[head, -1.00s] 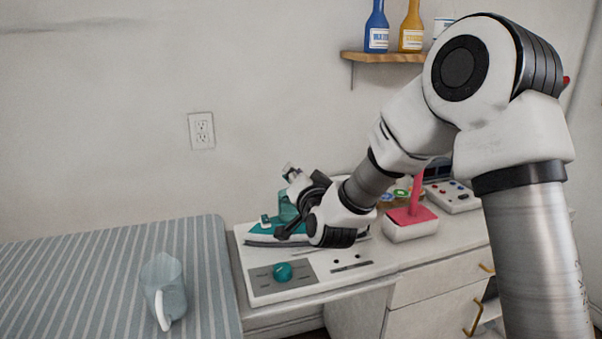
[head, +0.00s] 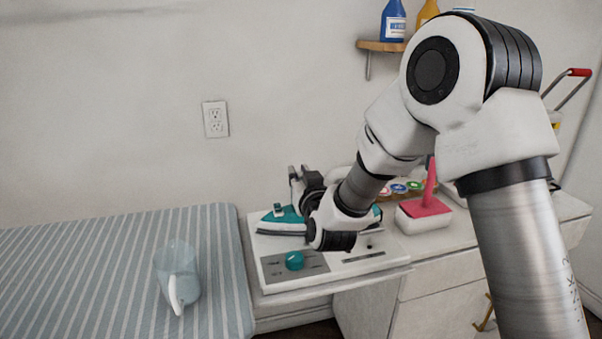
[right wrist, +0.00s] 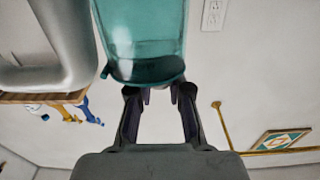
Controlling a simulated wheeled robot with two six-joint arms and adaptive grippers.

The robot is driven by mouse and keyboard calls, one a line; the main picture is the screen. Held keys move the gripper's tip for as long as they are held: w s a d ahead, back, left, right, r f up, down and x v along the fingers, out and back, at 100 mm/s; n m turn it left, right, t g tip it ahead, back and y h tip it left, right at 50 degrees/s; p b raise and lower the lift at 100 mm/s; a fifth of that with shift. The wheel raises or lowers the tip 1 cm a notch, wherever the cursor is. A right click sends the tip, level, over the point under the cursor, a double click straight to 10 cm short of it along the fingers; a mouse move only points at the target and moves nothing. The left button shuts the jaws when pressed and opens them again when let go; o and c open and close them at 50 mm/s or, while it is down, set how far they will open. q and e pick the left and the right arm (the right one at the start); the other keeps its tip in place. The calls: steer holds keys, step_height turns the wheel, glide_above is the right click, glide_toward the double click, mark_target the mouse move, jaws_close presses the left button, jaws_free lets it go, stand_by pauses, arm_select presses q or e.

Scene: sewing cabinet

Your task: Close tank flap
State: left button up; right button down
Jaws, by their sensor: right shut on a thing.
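A teal and dark iron (head: 282,218) lies on a white panel board on the cabinet, partly hidden by my right gripper (head: 300,180). In the right wrist view, the two dark fingers of my right gripper (right wrist: 158,95) meet the dark lower edge of a see-through teal part (right wrist: 143,35), which looks like the tank flap. I cannot tell where the flap ends and the tank begins. The right gripper is shut on this part. A big pale, curved part (right wrist: 55,45) fills the left of that view, close by. My left gripper is not in view.
The white board (head: 345,268) has a teal knob (head: 295,261). A clear jug (head: 178,275) stands on the striped ironing surface (head: 80,270) at left. A shelf (head: 381,46) with bottles hangs above.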

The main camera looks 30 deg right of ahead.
stand_by(0.4)
steer(key=c, duration=1.4)
jaws_free()
steer(key=shift+o, duration=0.2)
steer(key=v, duration=0.7)
steer(key=shift+s, duration=0.2)
steer(key=shift+a+f, duration=0.1)
steer(key=shift+f, duration=0.05)
